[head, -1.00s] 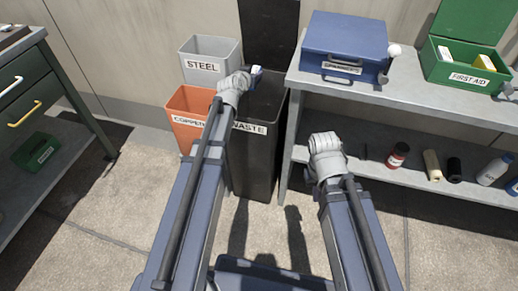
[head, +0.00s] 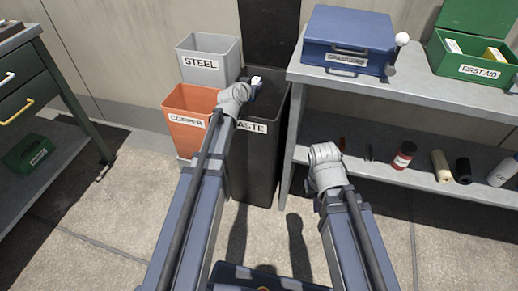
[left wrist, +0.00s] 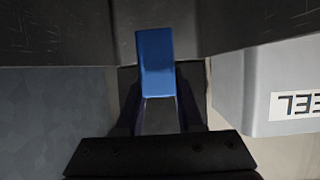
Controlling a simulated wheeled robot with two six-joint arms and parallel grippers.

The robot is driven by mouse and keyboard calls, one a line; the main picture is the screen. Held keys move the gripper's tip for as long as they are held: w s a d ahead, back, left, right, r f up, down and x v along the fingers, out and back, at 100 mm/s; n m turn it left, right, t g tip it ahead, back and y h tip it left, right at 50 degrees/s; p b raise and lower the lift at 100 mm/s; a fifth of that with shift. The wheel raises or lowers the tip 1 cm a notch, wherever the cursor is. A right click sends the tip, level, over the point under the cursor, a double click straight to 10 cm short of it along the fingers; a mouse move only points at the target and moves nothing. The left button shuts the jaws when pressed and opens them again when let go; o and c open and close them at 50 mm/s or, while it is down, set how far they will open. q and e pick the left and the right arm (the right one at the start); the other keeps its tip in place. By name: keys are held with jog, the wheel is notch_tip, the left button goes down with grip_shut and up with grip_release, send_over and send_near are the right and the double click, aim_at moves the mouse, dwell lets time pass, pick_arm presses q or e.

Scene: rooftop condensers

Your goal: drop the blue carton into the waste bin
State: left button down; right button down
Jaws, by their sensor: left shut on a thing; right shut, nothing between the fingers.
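The blue carton (left wrist: 155,62) shows in the left wrist view, between the fingers of my left gripper (left wrist: 158,100). In the head view my left gripper (head: 257,84) is shut on it over the mouth of the waste bin, and the carton is mostly hidden there. The waste bin (head: 256,170) is tall and black; my left arm covers part of its label. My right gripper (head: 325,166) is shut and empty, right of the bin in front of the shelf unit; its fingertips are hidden.
A grey steel bin (head: 209,62) and an orange copper bin (head: 187,122) stand left of the waste bin. A shelf unit (head: 415,90) on the right holds a blue box (head: 347,40), a green first aid box (head: 470,68) and several bottles below. A drawer cabinet (head: 25,80) stands left.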

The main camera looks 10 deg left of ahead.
pick_arm(q)
jog(key=shift+c, duration=2.2)
grip_release()
jog(key=shift+s, duration=0.1)
jog(key=p+v, duration=0.3)
jog(key=v, duration=0.4)
jog(key=shift+s, duration=0.3)
jog(key=shift+s+r, duration=0.1)
jog(key=shift+s, duration=0.05)
